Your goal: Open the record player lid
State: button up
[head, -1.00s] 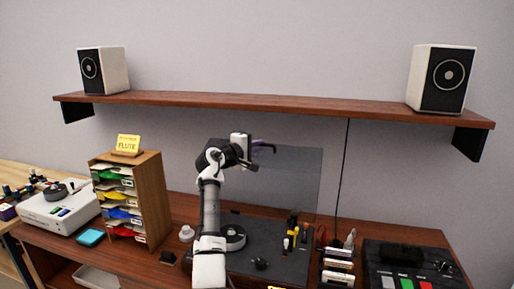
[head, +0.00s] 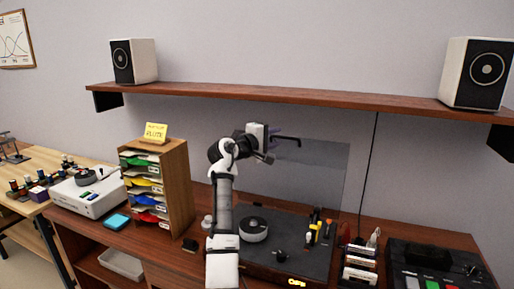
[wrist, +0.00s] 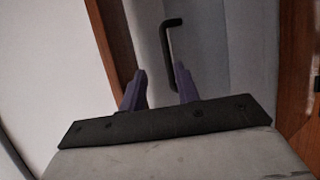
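The record player (head: 312,262) sits on the wooden desk, with a dark deck and a round platter (head: 254,230). Its translucent grey lid (head: 325,180) stands raised, close to upright, at the back of the deck. My gripper (head: 283,140) is at the lid's upper left edge. In the wrist view, my gripper's purple fingers (wrist: 160,72) are apart. A black bar handle (wrist: 168,42) lies ahead of them, its near end close to the right finger. I cannot tell whether they touch. My arm hides the deck's left part.
A wooden shelf (head: 300,97) with two speakers (head: 133,62) runs above the desk. A paper sorter (head: 180,190) stands left of my arm. Small cartridges (head: 358,262) and a dark mixer-like device (head: 430,262) stand at the right. A black cable hangs behind the lid.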

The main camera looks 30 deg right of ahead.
jog(key=b+v, duration=0.3)
jog(key=v, duration=0.6)
jog(key=shift+a, duration=0.35)
